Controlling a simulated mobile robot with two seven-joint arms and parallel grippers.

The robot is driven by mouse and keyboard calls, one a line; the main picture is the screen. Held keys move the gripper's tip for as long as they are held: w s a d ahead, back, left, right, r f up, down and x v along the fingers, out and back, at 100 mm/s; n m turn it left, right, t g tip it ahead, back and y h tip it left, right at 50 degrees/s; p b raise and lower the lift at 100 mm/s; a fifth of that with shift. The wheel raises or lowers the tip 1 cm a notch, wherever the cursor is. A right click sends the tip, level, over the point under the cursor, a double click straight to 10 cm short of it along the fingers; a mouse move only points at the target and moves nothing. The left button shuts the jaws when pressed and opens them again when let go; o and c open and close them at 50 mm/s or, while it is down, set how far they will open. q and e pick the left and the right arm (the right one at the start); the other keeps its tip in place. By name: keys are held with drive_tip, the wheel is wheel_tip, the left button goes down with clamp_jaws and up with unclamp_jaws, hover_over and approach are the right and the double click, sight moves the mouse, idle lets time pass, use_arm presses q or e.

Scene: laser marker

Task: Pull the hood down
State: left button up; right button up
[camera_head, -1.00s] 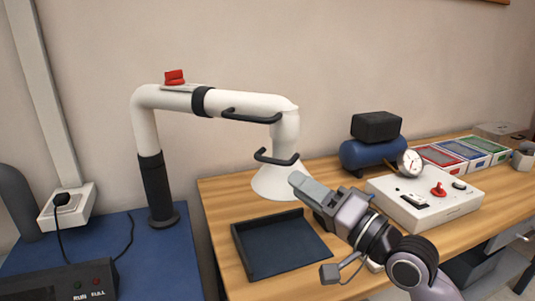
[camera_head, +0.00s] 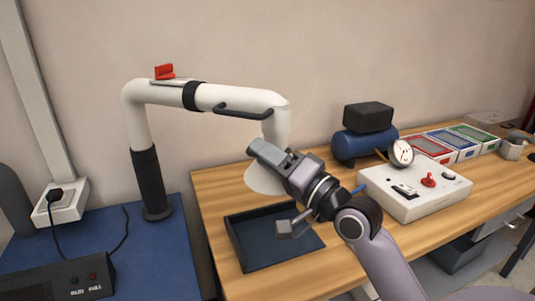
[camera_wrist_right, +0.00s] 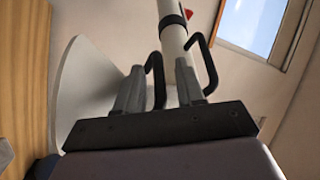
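The fume hood is a white jointed pipe (camera_head: 240,97) with a pale cone (camera_head: 262,181) at its end, over the table. A black handle (camera_head: 243,110) is on its upper pipe. The lower handle by the cone is hidden behind my right gripper (camera_head: 268,153) in the head view. In the right wrist view the fingers (camera_wrist_right: 158,88) stand apart. One black handle bar (camera_wrist_right: 157,80) shows between them and another (camera_wrist_right: 208,68) beside the right finger. Contact with either bar cannot be told.
A dark tray (camera_head: 238,247) lies on the wooden table below my right arm. A white control box (camera_head: 415,206), a blue tank (camera_head: 365,148) and coloured boxes (camera_head: 450,140) stand to the right. A blue surface (camera_head: 160,255) is at the left.

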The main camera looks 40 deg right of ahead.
sight(269, 193)
clamp_jaws()
wheel_tip(269, 193, down, 6)
drive_tip(key=b, duration=0.3)
drive_tip(key=shift+r, duration=0.1)
unclamp_jaws()
drive_tip(key=shift+r, duration=0.1)
drive_tip(key=shift+s, duration=0.1)
